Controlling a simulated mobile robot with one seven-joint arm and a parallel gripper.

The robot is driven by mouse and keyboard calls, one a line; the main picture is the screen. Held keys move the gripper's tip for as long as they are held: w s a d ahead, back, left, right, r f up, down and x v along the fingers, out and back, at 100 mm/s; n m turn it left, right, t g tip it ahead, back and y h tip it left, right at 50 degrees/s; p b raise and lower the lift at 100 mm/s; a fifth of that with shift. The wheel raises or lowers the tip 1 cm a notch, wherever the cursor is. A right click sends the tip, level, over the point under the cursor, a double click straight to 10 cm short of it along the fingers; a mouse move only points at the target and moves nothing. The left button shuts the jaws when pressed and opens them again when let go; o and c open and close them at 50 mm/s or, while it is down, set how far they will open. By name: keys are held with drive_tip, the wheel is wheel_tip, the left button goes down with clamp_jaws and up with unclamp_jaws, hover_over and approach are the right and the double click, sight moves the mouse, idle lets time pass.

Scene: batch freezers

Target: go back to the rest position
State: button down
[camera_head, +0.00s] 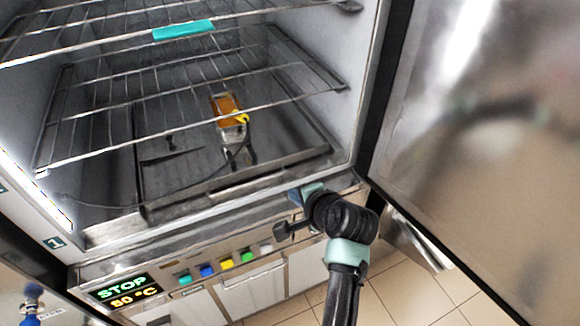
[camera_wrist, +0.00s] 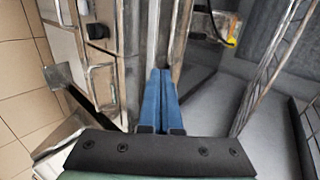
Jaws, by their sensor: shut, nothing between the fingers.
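My gripper (camera_wrist: 161,72) shows in the wrist view with its two blue fingers pressed together and nothing between them. In the head view my gripper (camera_head: 297,195) is at the front edge of the open freezer chamber, near its right side. The rest of my arm comes up from the bottom of the picture, in front of the freezer's lower panel. The fingertips are partly hidden behind my wrist there.
The freezer door (camera_head: 470,130) stands open at right. Wire shelves (camera_head: 190,122) cross the chamber; a teal strip (camera_head: 183,30) sits on the upper one. An orange and yellow device (camera_head: 228,110) with a cable is inside. Coloured buttons (camera_head: 226,264) and a display (camera_head: 124,288) line the front.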

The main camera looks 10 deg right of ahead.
drive_tip(key=shift+s+r, duration=0.1)
drive_tip(key=shift+s, duration=0.05)
wheel_tip(320, 180, up, 33)
drive_tip(key=a+n+t+h, duration=0.3)
drive_tip(key=n+t, duration=0.5)
drive_tip(key=t, duration=0.1)
drive_tip(key=s+a+r+n+t, duration=0.1)
drive_tip(key=s+r+n+t, duration=0.2)
drive_tip(key=s+r, duration=0.6)
drive_tip(key=s+a+r+n+t, duration=0.2)
drive_tip(key=s+r+t, duration=0.3)
drive_tip(key=s+r, duration=0.4)
wheel_tip(320, 180, up, 5)
drive_tip(key=shift+s+a+f+n+t, duration=0.1)
drive_tip(key=shift+s+a+n+t, duration=0.1)
drive_tip(key=shift+n+t, duration=0.35)
